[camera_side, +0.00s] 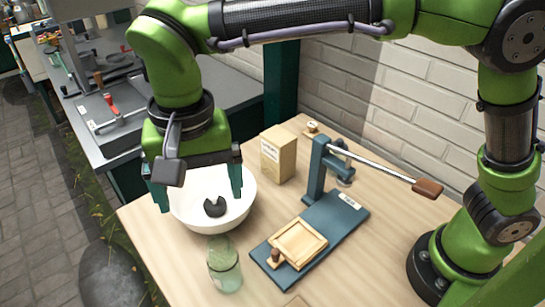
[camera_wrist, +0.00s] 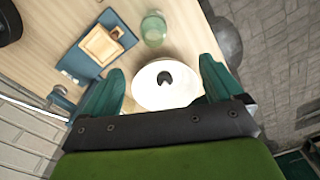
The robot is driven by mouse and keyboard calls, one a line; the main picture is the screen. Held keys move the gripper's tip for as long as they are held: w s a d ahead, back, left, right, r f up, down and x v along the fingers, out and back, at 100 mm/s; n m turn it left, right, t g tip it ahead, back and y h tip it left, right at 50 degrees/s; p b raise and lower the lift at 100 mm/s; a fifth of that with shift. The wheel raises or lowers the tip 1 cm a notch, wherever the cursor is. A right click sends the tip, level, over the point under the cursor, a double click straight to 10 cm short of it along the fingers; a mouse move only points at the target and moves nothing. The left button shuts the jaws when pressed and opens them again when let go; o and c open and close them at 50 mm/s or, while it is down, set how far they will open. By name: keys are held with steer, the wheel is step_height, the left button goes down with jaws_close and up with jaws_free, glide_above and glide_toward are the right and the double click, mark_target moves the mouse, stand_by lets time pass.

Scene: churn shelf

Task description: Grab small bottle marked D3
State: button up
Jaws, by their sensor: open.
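My gripper (camera_side: 200,200) is open over a white bowl (camera_side: 245,200), with one finger at each side of it. The bowl also shows between the fingers in the wrist view (camera_wrist: 150,97). A dark, notched round piece (camera_side: 214,207) lies in the bowl, and nothing is visibly held. A greenish clear glass jar (camera_side: 224,270) stands upright just in front of the bowl, apart from the fingers; the wrist view shows it beyond the bowl (camera_wrist: 154,30). I can read no D3 mark on anything, so I cannot tell which thing is the small bottle.
A tan carton (camera_side: 278,155) stands behind the bowl. A blue lever press (camera_side: 330,222) with a wooden frame (camera_side: 299,244) on its base is to the right; its handle (camera_side: 427,188) sticks out. A grey bench (camera_side: 180,110) is behind. The table's left edge is close to the bowl.

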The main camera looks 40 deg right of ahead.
mark_target(220, 247)
steer(key=shift+m, duration=0.4)
steer(key=f, duration=1.1)
steer(key=shift+s+d+f, duration=0.15)
steer(key=shift+s+d, duration=0.05)
steer(key=shift+s+d+f, duration=0.1)
steer(key=shift+f, duration=1.25)
steer(key=shift+d+f, duration=0.1)
steer(key=shift+f, duration=1.25)
steer(key=shift+c, duration=0.2)
steer(key=c, duration=1.2)
